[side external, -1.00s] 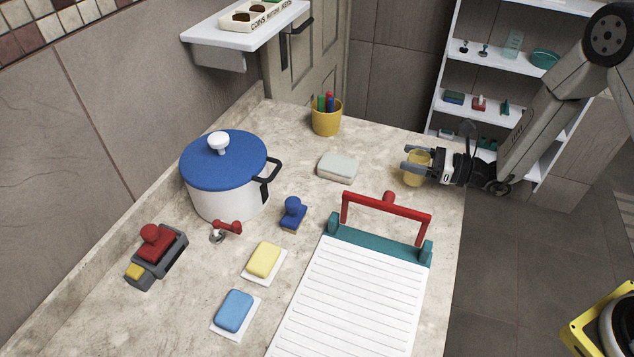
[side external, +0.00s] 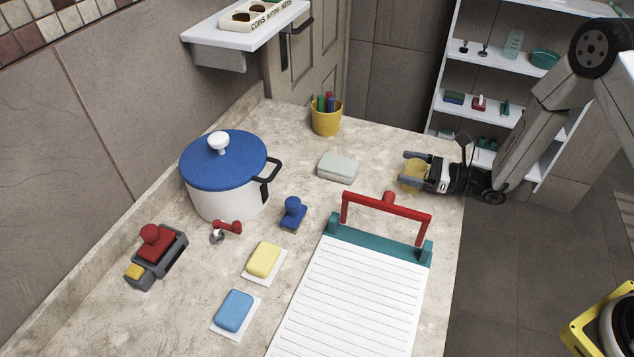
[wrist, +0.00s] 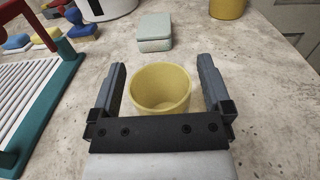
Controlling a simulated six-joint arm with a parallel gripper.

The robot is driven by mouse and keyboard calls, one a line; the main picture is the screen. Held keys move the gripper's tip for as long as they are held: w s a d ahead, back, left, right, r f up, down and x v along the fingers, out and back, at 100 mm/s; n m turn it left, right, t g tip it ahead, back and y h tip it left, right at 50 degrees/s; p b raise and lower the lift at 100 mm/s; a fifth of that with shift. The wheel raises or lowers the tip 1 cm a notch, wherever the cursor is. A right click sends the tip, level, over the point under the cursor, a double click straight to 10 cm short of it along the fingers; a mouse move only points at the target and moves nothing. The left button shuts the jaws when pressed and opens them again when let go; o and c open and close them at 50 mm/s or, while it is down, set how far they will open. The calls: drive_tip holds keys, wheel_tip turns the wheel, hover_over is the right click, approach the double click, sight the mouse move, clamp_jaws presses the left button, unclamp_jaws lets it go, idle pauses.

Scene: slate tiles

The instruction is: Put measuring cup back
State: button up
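A yellow cup (wrist: 161,89), likely the measuring cup, stands upright on the stone counter near its right edge in the side view (side external: 414,174). My gripper (wrist: 162,78) is open, with one finger on each side of the cup. Gaps show between the cup and both fingers in the wrist view. In the side view my gripper (side external: 411,168) reaches in from the right, level with the cup and partly hiding it. The cup looks empty inside.
A grey-green box (side external: 338,167) lies left of the cup. A board with a red handle (side external: 386,207) is in front. A yellow pen holder (side external: 326,119) and a blue-lidded pot (side external: 226,175) stand farther off. White shelves (side external: 484,98) with small items stand behind.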

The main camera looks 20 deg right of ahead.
drive_tip(key=shift+r, duration=0.1)
drive_tip(key=shift+s+d, duration=0.3)
drive_tip(key=shift+d, duration=0.1)
drive_tip(key=v, duration=1.1)
drive_tip(key=shift+s+a, duration=0.1)
